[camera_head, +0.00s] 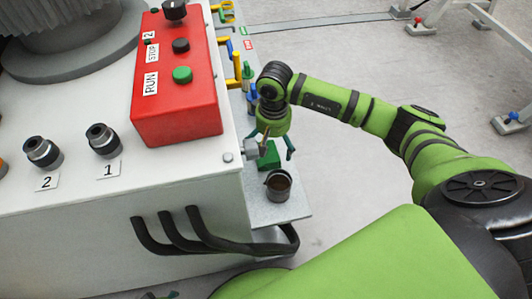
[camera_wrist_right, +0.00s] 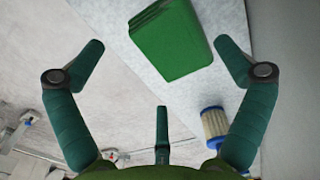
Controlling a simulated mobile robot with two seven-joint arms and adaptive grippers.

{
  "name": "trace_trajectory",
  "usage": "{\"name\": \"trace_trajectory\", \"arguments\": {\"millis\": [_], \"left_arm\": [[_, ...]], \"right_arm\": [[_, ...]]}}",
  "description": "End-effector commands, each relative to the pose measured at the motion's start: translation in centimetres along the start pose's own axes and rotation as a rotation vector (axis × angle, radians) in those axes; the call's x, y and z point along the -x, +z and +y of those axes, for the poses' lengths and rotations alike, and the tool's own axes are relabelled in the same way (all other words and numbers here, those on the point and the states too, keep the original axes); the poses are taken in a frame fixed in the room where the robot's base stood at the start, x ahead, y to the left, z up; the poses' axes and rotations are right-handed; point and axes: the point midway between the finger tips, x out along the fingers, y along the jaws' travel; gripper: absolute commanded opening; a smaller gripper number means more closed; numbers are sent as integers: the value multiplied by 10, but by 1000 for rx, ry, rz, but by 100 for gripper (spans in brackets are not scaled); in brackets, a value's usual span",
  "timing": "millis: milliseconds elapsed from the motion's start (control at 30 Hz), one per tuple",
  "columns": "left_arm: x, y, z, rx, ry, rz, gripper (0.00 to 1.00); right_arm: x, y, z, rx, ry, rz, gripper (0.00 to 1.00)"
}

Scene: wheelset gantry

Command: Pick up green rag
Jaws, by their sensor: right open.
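The green rag (camera_head: 268,156) is a folded, block-like green piece on the narrow grey side shelf (camera_head: 295,207) of the white machine. In the right wrist view the rag (camera_wrist_right: 171,40) shows at the top middle, between and beyond the spread fingers. My right gripper (camera_head: 278,147) is open above the shelf, with its fingers pointing down around the rag's place. The fingers look empty, and no clear contact with the rag shows. My left gripper is not in view.
A dark cup (camera_head: 278,185) stands on the shelf just in front of the rag. A red control box (camera_head: 178,75) sits on the white machine left of my gripper. A blue and yellowish cylinder (camera_wrist_right: 214,127) shows near one finger. Open floor lies right.

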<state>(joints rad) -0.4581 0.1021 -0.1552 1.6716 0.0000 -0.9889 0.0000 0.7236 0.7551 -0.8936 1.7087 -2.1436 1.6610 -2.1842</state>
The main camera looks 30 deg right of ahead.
Motion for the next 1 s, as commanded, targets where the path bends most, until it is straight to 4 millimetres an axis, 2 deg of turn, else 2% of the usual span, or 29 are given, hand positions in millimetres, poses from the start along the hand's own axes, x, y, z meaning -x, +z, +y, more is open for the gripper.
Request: {"name": "trace_trajectory", "arguments": {"millis": [33,200,467,500,567,600,633,1000], "left_arm": [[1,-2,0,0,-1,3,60],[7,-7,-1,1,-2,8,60],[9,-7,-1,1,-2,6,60],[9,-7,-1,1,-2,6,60],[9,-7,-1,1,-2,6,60],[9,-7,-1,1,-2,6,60],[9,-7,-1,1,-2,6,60],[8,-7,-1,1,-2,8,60]], "right_arm": [[-11,1,0,-3,-1,-6,100],[-31,0,0,-2,-1,-2,100],[-35,0,1,-1,-1,-1,100],[-35,0,1,-1,-1,-1,96],[-35,0,1,-1,-1,-1,72],[-35,0,1,-1,-1,-1,56],[-35,0,1,-1,-1,-1,52],[-35,0,1,-1,-1,-2,51]]}}
